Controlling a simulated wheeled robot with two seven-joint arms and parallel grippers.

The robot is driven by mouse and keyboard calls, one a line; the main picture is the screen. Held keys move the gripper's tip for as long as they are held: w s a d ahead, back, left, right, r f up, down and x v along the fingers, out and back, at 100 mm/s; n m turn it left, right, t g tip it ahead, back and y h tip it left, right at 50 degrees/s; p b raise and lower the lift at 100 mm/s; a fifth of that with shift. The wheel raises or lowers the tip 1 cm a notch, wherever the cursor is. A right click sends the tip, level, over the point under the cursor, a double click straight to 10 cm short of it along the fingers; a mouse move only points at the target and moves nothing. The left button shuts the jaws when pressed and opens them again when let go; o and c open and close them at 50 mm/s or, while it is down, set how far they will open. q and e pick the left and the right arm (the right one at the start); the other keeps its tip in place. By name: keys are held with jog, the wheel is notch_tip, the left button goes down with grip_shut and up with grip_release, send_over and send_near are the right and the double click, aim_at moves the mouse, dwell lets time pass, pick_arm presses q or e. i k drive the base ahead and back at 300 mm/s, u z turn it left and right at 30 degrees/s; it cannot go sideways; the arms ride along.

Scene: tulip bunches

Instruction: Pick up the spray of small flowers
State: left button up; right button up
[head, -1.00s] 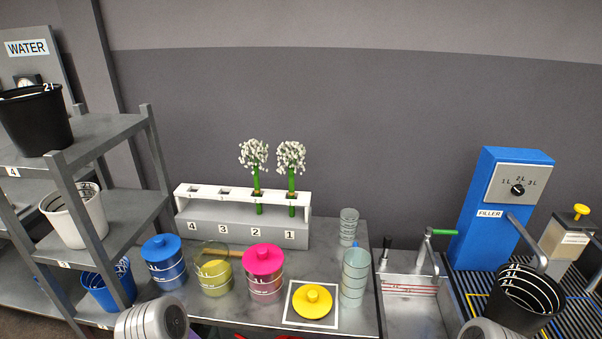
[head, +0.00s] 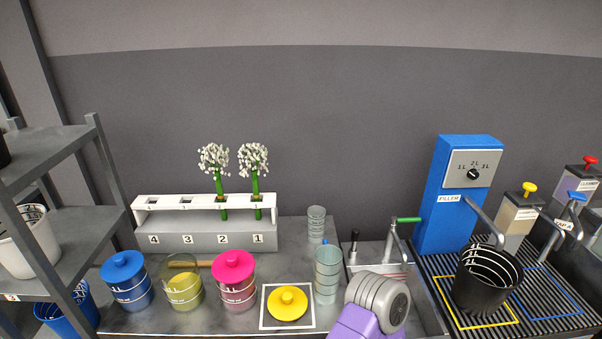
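Two sprays of small white flowers on green stems stand upright in the numbered rack (head: 180,241) on the back of the table. One spray (head: 214,160) is in slot 2 and the other spray (head: 253,160) is in slot 1. A grey and purple part of my arm shows at the bottom, right of the middle, well in front of the rack. Neither gripper's fingers are in view, and nothing touches the flowers.
Blue-lidded (head: 127,280), yellow (head: 182,282) and pink-lidded (head: 234,280) jars line the table's front. A yellow lid (head: 287,303) lies in a white square. Clear cups (head: 327,273) stand beside it. A black bucket (head: 487,279) sits under the blue filler (head: 455,197). A shelf (head: 62,235) stands left.

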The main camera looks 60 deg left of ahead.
aim_at(213, 147)
jog(key=z, duration=0.25)
jog(key=k, duration=1.45)
jog(key=u, duration=1.75)
jog(key=i, duration=0.35)
